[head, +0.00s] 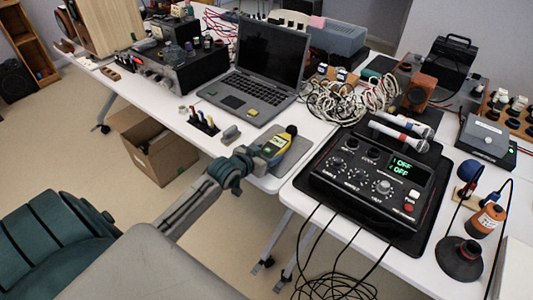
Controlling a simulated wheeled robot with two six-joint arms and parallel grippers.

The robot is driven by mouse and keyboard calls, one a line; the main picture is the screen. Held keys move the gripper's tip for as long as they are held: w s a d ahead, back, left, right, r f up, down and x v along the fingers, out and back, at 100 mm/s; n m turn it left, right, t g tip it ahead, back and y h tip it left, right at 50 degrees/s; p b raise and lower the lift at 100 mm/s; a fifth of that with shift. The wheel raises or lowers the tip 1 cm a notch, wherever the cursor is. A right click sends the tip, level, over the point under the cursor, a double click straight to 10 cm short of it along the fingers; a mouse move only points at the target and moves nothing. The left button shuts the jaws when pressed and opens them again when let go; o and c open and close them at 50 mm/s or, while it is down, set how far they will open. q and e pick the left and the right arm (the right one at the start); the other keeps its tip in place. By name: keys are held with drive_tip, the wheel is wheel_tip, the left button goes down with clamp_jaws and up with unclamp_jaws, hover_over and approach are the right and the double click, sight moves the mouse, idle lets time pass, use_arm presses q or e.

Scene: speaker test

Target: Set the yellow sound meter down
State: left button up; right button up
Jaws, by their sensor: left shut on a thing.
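The yellow sound meter (279,142) has a dark tip at its upper right and a small green screen. My left gripper (261,151) is shut on its near end, at the front edge of the white table. The meter is over a grey pad (297,155) at the table's corner. I cannot tell whether the meter touches the pad. The gripper hides part of the meter's lower end. My right gripper is not in view.
A black control unit (367,177) stands on the right-hand table, near a tangle of pale cables (340,100). A cardboard box (158,148) is on the floor.

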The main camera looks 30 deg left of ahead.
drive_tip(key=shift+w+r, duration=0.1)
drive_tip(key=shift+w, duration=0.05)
use_arm(q)
drive_tip(key=o, duration=1.1)
drive_tip(key=shift+o, duration=0.2)
drive_tip(key=shift+r, duration=0.1)
drive_tip(key=p+v, duration=0.1)
drive_tip(key=v, duration=1.1)
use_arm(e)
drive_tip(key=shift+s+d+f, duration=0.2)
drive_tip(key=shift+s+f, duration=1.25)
